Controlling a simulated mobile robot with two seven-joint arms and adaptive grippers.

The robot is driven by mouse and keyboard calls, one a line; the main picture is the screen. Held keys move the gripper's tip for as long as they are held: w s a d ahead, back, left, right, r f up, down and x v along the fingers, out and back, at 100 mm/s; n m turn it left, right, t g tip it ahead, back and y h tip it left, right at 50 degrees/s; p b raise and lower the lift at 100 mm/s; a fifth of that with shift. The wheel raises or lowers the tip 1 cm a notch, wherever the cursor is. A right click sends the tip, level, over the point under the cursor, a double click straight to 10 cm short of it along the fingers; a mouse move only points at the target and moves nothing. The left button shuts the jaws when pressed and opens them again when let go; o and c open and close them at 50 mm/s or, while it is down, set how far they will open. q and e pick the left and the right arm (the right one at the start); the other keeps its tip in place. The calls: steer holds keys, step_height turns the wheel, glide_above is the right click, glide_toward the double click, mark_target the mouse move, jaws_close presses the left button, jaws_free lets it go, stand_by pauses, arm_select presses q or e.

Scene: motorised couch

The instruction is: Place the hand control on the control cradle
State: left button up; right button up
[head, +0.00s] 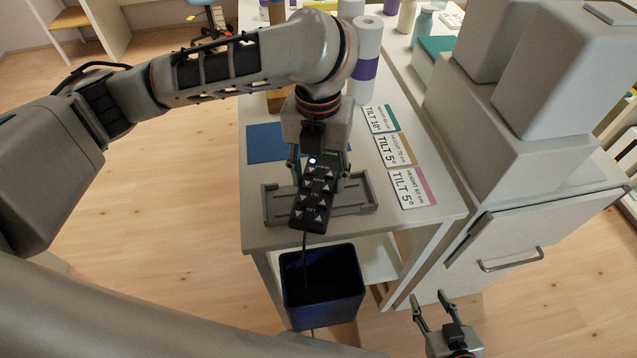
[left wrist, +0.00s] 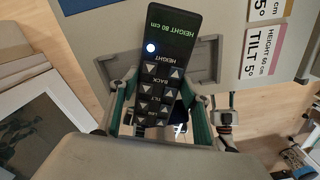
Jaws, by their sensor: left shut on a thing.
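The hand control (head: 313,192) is a black remote with arrow buttons, a lit white dot and a cord from its lower end. My left gripper (head: 319,170) is shut on it, with a finger on each side. The hand control also shows in the left wrist view (left wrist: 170,75), its display reading "HEIGHT 80 cm". The control cradle (head: 350,208) is a grey shallow tray near the front edge of the table. The hand control appears over the cradle's left part, tilted; I cannot tell whether they touch. My right gripper (head: 434,310) is open and empty at the lower right.
Cards with tilt and height values (head: 411,188) lie right of the cradle. A blue mat (head: 264,143) lies behind it. A dark blue bin (head: 323,290) stands below the table's front edge. A grey cabinet (head: 520,225) stands at the right. White rolls (head: 367,55) stand behind.

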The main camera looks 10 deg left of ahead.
mark_target(318, 181)
arm_select(q)
steer(key=shift+f, duration=1.2)
arm_select(e)
steer(key=shift+s+f, duration=0.25)
steer(key=shift+f, duration=0.45)
arm_select(q)
steer(key=shift+f, duration=0.1)
steer(key=o, duration=1.2)
arm_select(e)
steer(key=shift+r, duration=0.1)
arm_select(q)
step_height(318, 181, up, 12)
steer(key=p, duration=0.2)
steer(key=shift+p, duration=0.3)
arm_select(e)
steer(key=r, duration=0.2)
steer(key=w+r, duration=0.1)
steer(key=shift+r, duration=0.4)
steer(key=shift+s, duration=0.1)
steer(key=shift+f, duration=0.1)
